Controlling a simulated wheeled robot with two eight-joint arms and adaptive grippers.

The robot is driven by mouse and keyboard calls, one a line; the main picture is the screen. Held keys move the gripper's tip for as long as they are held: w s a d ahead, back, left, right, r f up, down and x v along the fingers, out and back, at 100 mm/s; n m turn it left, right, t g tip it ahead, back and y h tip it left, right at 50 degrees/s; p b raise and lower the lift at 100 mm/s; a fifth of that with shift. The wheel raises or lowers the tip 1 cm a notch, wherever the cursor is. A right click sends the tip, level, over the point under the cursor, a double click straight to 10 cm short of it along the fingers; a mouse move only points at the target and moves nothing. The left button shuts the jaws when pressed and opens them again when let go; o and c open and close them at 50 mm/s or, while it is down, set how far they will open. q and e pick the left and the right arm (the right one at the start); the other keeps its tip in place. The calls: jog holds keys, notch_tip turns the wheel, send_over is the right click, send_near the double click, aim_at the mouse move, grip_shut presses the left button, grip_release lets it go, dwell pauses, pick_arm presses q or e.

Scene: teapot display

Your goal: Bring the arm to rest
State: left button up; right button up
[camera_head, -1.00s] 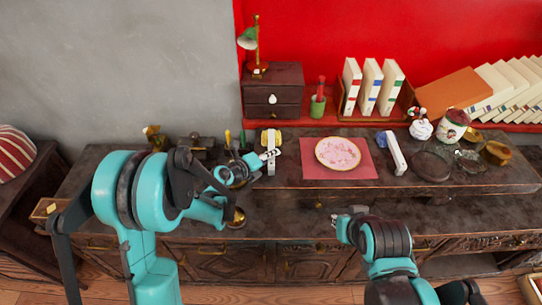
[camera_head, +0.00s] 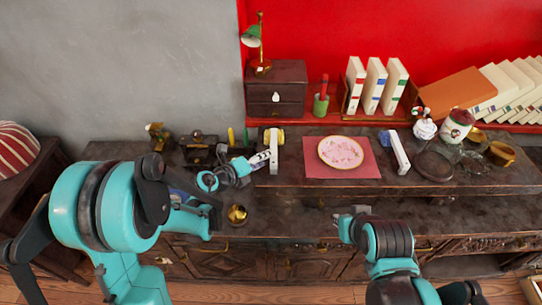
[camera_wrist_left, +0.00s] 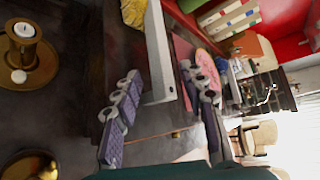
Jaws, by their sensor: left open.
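My left gripper (camera_head: 262,159) is open, just left of the near white upright bar (camera_head: 274,152) on the cabinet top. In the left wrist view its two fingers (camera_wrist_left: 160,108) are spread apart with nothing held between them; the white bar (camera_wrist_left: 161,60) shows beyond them. My left arm (camera_head: 120,210) reaches in from the left, bent over the cabinet's front. My right gripper (camera_head: 342,219) is low in front of the cabinet; its fingers are too small to tell open from shut.
A pink plate (camera_head: 341,152) lies on a red mat (camera_head: 313,171), with another white bar (camera_head: 400,153) to its right. A gold round object (camera_head: 237,214) sits on the lower ledge. Dark items (camera_head: 199,150) crowd the back left. Books (camera_head: 376,85) stand behind.

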pick_arm(q)
jog(key=s+a+r+n+t+y, duration=0.2)
jog(key=a+r+n+t+y, duration=0.2)
jog(key=a+r+n, duration=0.6)
jog(key=s+a+r+n+t+y, duration=0.2)
jog(key=a+r+n+t+y, duration=0.35)
jog(key=r, duration=0.55)
jog(key=s+a+f+n+g+y, duration=0.3)
jog(key=s+a+f+n+g, duration=0.2)
jog(key=s+f+n+g, duration=0.55)
jog(key=s+d+f+n+g+h, duration=0.2)
jog(key=s+d+f+n+h, duration=0.2)
jog(key=s, duration=0.6)
jog(key=shift+d+f+n, duration=0.4)
jog(key=shift+d+f, duration=0.15)
jog(key=shift+d, duration=0.65)
